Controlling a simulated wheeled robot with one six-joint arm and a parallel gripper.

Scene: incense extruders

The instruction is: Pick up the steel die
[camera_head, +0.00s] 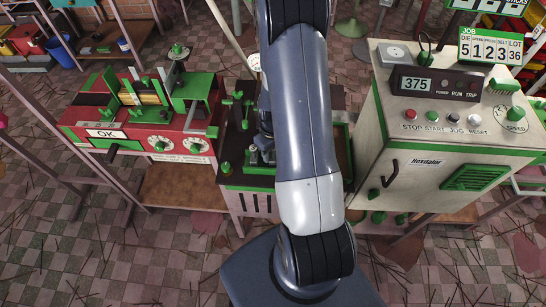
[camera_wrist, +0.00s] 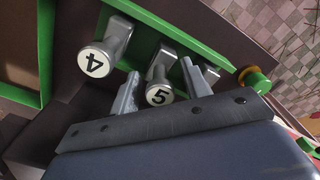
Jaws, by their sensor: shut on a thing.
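In the wrist view a steel die (camera_wrist: 158,96) has a round white face marked 5. My gripper (camera_wrist: 160,68) has one finger on each side of it and is shut on it. A second steel die (camera_wrist: 95,62), marked 4, lies beside it to the left, apart from the fingers. Both dies are at a green-edged holder (camera_wrist: 150,30); I cannot tell whether the held die still touches it.
A green and dark machine (camera_head: 230,178) stands below my arm. A red and green machine (camera_head: 150,120) marked OK is at left. A cream control cabinet (camera_head: 440,125) is at right, with a job board (camera_head: 490,45) reading DIE 5. A green-topped knob (camera_wrist: 255,80) is near the right finger.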

